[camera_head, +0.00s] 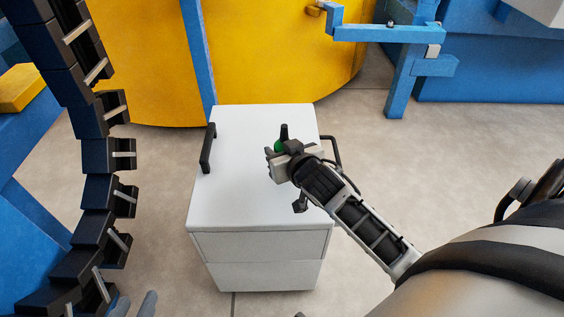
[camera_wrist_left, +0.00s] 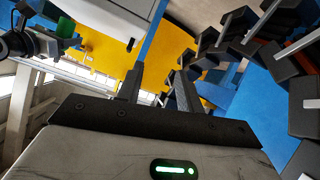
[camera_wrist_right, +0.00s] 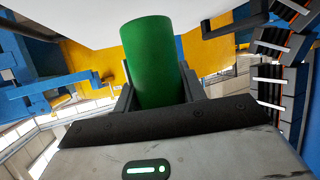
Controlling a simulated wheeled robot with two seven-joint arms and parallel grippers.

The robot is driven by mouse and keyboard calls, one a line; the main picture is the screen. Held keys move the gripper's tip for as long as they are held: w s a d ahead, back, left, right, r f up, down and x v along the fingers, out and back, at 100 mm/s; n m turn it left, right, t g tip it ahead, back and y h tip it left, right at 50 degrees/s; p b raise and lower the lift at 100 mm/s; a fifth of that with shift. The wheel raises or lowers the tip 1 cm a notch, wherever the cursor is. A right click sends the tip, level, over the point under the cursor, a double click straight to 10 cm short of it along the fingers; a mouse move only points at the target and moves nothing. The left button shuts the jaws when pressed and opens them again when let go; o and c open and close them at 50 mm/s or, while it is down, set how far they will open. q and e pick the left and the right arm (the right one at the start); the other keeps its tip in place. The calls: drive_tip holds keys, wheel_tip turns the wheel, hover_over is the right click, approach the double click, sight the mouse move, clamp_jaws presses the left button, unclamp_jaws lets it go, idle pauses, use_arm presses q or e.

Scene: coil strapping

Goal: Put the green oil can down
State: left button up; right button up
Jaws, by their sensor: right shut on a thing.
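The green oil can (camera_head: 279,147) is mostly hidden by my right gripper in the head view. It fills the space between the fingers in the right wrist view (camera_wrist_right: 156,65). My right gripper (camera_head: 278,154) is shut on it, over the white cabinet top (camera_head: 240,200). I cannot tell whether the can touches the top. My left gripper (camera_head: 134,304) is open and empty, low at the left and apart from the cabinet. Its two separated fingers show in the left wrist view (camera_wrist_left: 158,90).
The cabinet has black handles on its left (camera_head: 208,148) and right (camera_head: 333,151) sides. A black segmented cable chain (camera_head: 92,185) hangs at the left. A yellow coil (camera_head: 270,60) and a blue frame (camera_head: 400,80) stand behind. The front left of the cabinet top is clear.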

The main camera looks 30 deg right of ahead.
drive_tip(key=f, duration=0.1)
drive_tip(key=f+b, duration=0.1)
drive_tip(key=shift+w+d+f, duration=0.2)
drive_tip(key=shift+w+f, duration=0.05)
drive_tip(key=shift+f, duration=0.15)
drive_tip(key=shift+f+b, duration=0.5)
drive_tip(key=shift+r, duration=0.1)
drive_tip(key=o, duration=1.2)
drive_tip(key=shift+f, duration=0.2)
drive_tip(key=shift+c, duration=0.2)
use_arm(q)
drive_tip(key=shift+s+d+r+t+h, duration=0.1)
drive_tip(key=shift+d+r+t+h, duration=0.15)
drive_tip(key=shift+r, duration=0.1)
drive_tip(key=shift+d+r+t+h, duration=0.1)
drive_tip(key=shift+r+t+h, duration=0.05)
drive_tip(key=shift+r+t, duration=0.15)
